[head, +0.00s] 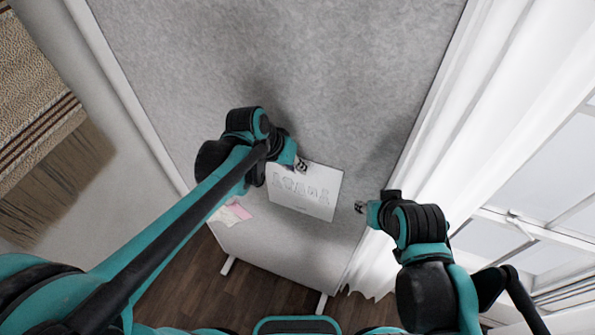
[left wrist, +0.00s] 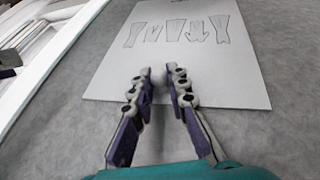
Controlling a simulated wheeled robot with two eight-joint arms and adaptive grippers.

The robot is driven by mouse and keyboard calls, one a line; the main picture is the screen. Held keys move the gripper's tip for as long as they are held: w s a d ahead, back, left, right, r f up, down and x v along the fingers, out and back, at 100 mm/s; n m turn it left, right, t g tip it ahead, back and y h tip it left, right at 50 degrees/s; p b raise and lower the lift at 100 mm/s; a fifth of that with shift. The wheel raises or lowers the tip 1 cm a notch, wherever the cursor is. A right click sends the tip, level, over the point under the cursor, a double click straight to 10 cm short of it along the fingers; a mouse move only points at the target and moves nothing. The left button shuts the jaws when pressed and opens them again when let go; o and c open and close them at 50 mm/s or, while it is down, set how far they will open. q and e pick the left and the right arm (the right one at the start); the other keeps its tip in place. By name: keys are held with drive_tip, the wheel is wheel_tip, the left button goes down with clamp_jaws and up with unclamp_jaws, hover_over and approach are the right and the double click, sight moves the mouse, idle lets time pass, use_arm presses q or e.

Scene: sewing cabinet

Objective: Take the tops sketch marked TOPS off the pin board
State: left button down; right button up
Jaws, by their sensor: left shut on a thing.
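A white sheet with a row of garment outlines (head: 318,190) is against the grey pin board (head: 350,70). In the left wrist view the sheet (left wrist: 215,75) shows its drawings at the top; I cannot read a TOPS label. My left gripper (head: 301,164) is at the sheet's upper left edge in the head view.
Pink and white papers (head: 236,212) are on the board at the lower left, partly behind my left arm. A white curtain (head: 500,90) and a window (head: 535,170) are at the right. A fringed woven textile (head: 40,130) is at the left. The wooden floor (head: 260,295) is below.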

use_arm(q)
wheel_tip(320, 180, up, 6)
drive_tip(key=shift+s+r, duration=0.1)
drive_tip(key=shift+s, duration=0.05)
drive_tip(key=s+a, duration=0.3)
drive_tip(key=s, duration=0.6)
drive_tip(key=s+a+b, duration=0.1)
drive_tip(key=s+a, duration=0.3)
drive_tip(key=s, duration=0.5)
drive_tip(key=shift+a+r, duration=0.15)
drive_tip(key=shift+a, duration=0.1)
drive_tip(key=shift+s, duration=0.1)
